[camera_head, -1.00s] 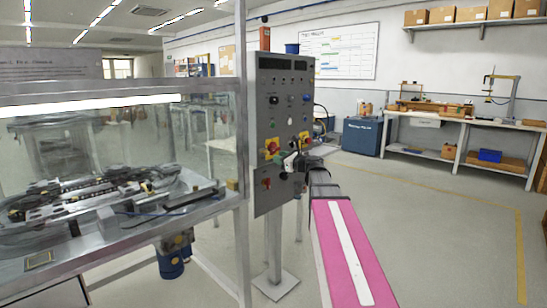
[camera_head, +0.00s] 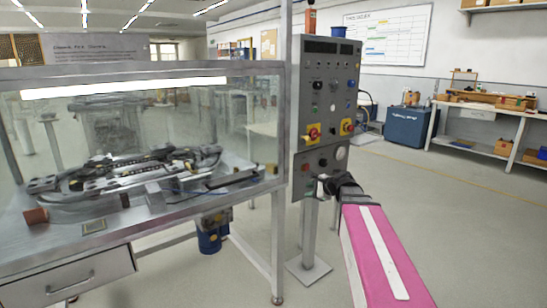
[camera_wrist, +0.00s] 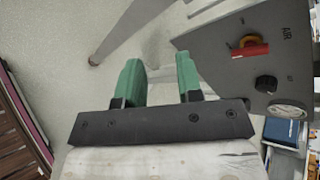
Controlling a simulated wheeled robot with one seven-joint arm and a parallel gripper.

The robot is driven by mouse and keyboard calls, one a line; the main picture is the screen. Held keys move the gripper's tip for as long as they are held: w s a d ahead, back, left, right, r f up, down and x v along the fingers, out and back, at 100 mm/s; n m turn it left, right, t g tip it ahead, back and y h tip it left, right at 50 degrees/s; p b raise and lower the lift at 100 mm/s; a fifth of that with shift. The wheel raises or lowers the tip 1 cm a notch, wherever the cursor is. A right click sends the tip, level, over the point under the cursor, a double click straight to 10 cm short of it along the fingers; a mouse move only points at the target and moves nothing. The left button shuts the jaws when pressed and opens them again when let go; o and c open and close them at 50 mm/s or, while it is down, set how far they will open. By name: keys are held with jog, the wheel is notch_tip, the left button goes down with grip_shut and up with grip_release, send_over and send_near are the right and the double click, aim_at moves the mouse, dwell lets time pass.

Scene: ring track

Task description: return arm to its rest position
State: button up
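My arm, pink with a white stripe, reaches from the lower right of the head view to the grey control panel (camera_head: 328,80). My gripper (camera_head: 325,182) is at its far end, small and dark, in front of the panel's lower part. In the wrist view my gripper (camera_wrist: 160,68) has two green fingers set apart, with only floor seen between them. Nothing is held. Whether the gripper touches the panel cannot be told.
A glass-walled machine cabinet (camera_head: 75,245) with a metal frame stands left of the panel. The panel's post stands on a floor plate (camera_head: 306,270). The floor (camera_head: 470,215) right of my arm is clear.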

jog(key=s+d+f+n+g+h, duration=0.1)
jog(key=s+f+n+g+h, duration=0.7)
jog(key=s+f+n, duration=0.8)
jog(key=s+f, duration=0.5)
jog(key=f, duration=0.1)
jog(key=shift+d+f, duration=0.25)
jog(key=shift+d, duration=0.15)
